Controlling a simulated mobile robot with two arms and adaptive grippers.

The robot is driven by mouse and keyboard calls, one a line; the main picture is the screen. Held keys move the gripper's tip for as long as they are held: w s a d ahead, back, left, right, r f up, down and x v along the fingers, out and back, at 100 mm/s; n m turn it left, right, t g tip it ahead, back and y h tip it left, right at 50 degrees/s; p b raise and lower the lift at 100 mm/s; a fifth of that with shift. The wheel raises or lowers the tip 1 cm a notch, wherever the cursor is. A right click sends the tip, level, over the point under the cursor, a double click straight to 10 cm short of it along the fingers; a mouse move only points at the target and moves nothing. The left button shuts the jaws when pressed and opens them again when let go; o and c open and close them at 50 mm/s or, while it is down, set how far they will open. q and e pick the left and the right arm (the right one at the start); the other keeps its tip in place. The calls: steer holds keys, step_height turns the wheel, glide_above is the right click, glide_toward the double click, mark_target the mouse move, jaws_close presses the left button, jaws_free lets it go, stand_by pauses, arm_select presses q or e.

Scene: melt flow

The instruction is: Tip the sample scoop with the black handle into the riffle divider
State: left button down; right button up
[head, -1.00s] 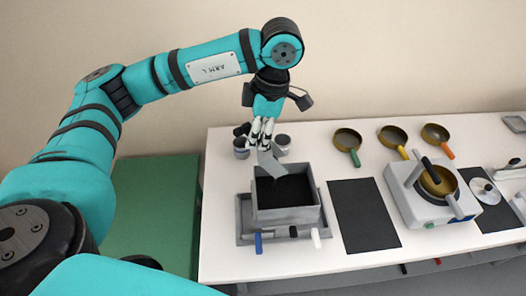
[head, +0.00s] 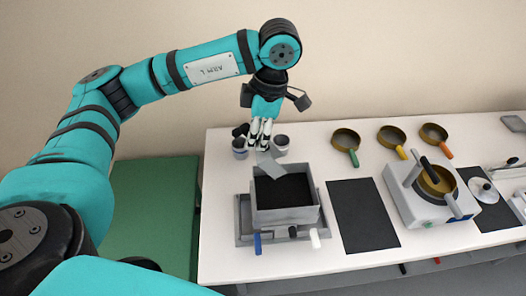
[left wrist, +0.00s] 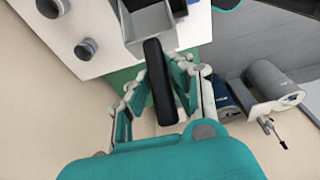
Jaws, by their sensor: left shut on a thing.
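The sample scoop has a grey metal pan (head: 271,166) and a black handle (left wrist: 160,82). My left gripper (head: 259,133) is shut on the black handle, which lies between its fingers in the left wrist view. The pan shows at the top of that view (left wrist: 150,27). In the head view the pan slopes down over the back edge of the riffle divider (head: 285,214), a grey open box with dark material or a dark inside. I cannot tell whether pan and divider touch, or whether the pan holds anything. My right gripper is not in view.
Two small grey cups (head: 240,152) stand just behind the divider, close to my gripper. A black mat (head: 363,217) lies to its right. Further right is a white device (head: 421,205) with a brass pan. Several brass pans (head: 393,138) stand at the back.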

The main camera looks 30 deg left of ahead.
arm_select(q)
steer(key=shift+a+f+b, duration=0.1)
steer(key=shift+f+b, duration=0.1)
steer(key=shift+b, duration=0.1)
steer(key=s+a+t+h+b, duration=0.1)
steer(key=b, duration=0.2)
steer(key=a+f+h+b, duration=0.1)
steer(key=b, duration=0.3)
steer(key=s+a+f+t+h+b, duration=0.1)
steer(key=b, duration=0.2)
steer(key=shift+s+a+f+t+h+b, duration=0.2)
steer(key=shift+s+a+t+h+b, duration=0.1)
steer(key=shift+s+a+h, duration=0.1)
steer(key=shift+w, duration=0.1)
steer(key=a+f+t+h+b, duration=0.1)
steer(key=b, duration=0.4)
steer(key=s+f+h+b, duration=0.1)
steer(key=f+b, duration=0.1)
steer(key=b, duration=0.3)
steer(key=s+a+f+t+h+b, duration=0.1)
steer(key=b, duration=0.4)
steer(key=shift+a+f+t+h+b, duration=0.25)
steer(key=shift+a+t+h+b, duration=0.05)
steer(key=shift+a+h+b, duration=0.1)
